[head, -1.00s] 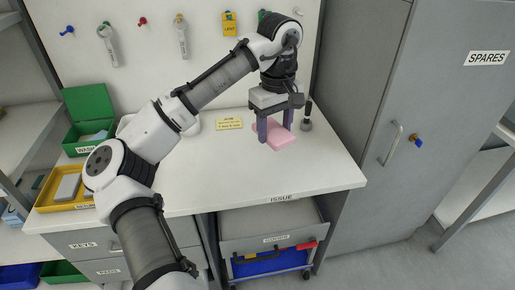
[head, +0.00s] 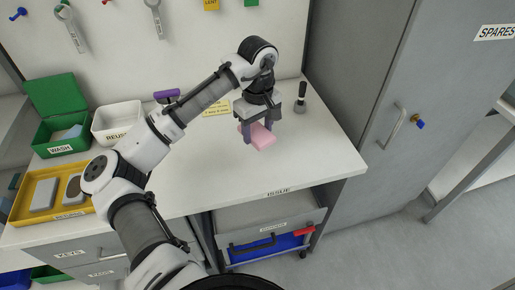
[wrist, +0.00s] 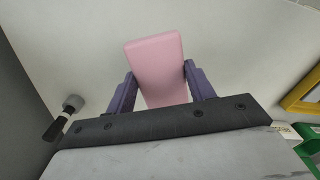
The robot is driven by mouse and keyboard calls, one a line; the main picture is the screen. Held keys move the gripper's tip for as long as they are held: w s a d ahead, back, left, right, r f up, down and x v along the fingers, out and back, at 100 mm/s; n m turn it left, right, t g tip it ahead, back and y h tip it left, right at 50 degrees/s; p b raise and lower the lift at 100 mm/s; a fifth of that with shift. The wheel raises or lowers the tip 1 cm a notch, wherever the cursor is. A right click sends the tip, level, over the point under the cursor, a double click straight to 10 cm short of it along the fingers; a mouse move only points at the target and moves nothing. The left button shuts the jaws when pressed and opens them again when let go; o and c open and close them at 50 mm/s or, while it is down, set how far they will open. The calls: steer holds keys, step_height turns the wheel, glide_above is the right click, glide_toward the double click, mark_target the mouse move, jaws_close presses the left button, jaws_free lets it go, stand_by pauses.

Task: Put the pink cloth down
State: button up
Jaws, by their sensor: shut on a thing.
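The pink cloth (head: 263,138) is a folded, block-like pad over the white counter labelled ISSUE (head: 215,175). My gripper (head: 258,132) points down, with its two purple-grey fingers shut on the cloth. In the wrist view the cloth (wrist: 156,62) sits between the fingers (wrist: 160,88) and sticks out beyond their tips. The cloth is low over the counter; I cannot tell whether its underside touches it.
A dark-handled tool (head: 300,98) stands behind the cloth to the right. At left are a green WASH box (head: 60,147), a white REUSE bin (head: 118,118) and a yellow tray (head: 28,200). A grey cabinet (head: 395,80) bounds the right. The counter's front middle is clear.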

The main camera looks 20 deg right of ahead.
mark_target(258, 132)
step_height(258, 132, down, 8)
steer(key=shift+f+p, duration=0.25)
steer(key=shift+p, duration=0.25)
steer(key=shift+f, duration=0.2)
steer(key=o, duration=0.9)
steer(key=shift+o, duration=0.2)
steer(key=shift+r, duration=0.1)
step_height(258, 132, up, 12)
steer(key=shift+r+b, duration=0.1)
steer(key=shift+b, duration=1)
steer(key=shift+d, duration=0.1)
